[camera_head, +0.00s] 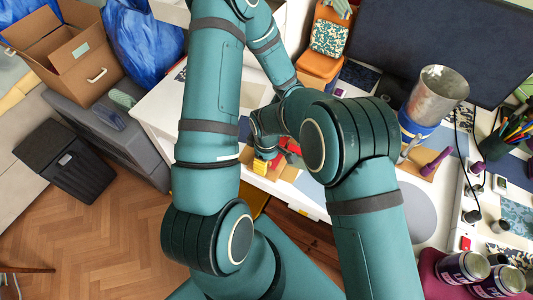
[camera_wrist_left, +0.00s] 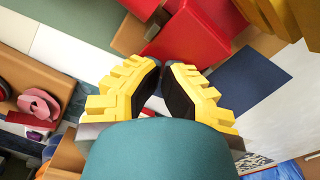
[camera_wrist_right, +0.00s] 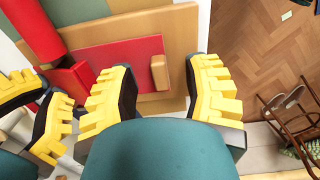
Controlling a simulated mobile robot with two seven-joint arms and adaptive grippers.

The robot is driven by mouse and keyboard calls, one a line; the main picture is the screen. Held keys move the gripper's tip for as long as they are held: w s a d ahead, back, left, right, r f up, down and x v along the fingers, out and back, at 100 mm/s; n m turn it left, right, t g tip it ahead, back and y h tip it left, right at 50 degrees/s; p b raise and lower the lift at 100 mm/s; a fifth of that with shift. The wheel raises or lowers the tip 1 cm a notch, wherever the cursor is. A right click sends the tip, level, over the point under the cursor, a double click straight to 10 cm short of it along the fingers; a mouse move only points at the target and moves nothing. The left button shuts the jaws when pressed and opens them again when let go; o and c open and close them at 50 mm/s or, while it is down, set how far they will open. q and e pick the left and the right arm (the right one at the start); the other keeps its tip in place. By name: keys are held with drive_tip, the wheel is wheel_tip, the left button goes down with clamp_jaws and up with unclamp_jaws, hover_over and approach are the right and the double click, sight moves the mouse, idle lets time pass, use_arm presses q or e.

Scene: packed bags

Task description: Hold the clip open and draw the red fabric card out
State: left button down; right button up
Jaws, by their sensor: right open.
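The red card (camera_wrist_right: 125,58) lies flat against a tan wooden piece (camera_wrist_right: 180,25) in the right wrist view, with a small tan tab (camera_wrist_right: 159,73) on it. My right gripper (camera_wrist_right: 160,75) is open and empty, its yellow fingers on either side of the tab. A red clip part (camera_wrist_right: 70,80) stands left of the card; its link to the card is unclear. My left gripper (camera_wrist_left: 163,64) has its tips close together near a red block (camera_wrist_left: 190,30); whether they grip anything is unclear. In the head view my arms hide most of this; some yellow fingers (camera_head: 261,166) show.
A dark monitor (camera_head: 430,35) stands behind. A cardboard box (camera_head: 60,55) and open wooden floor (camera_head: 110,220) lie left.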

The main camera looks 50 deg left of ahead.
use_arm(q)
drive_tip(key=shift+s+f, duration=0.2)
drive_tip(key=shift+s, duration=0.05)
use_arm(e)
drive_tip(key=shift+f, duration=0.3)
clamp_jaws()
drive_tip(key=shift+s+d, duration=0.3)
drive_tip(key=shift+s, duration=0.45)
drive_tip(key=shift+s+d, duration=0.25)
drive_tip(key=shift+s, duration=0.5)
drive_tip(key=shift+r, duration=0.1)
idle(0.4)
drive_tip(key=shift+s+d+r, duration=0.1)
drive_tip(key=shift+s+r, duration=0.1)
drive_tip(key=shift+r, duration=1)
drive_tip(key=shift+s+r, duration=0.2)
drive_tip(key=shift+r, duration=1)
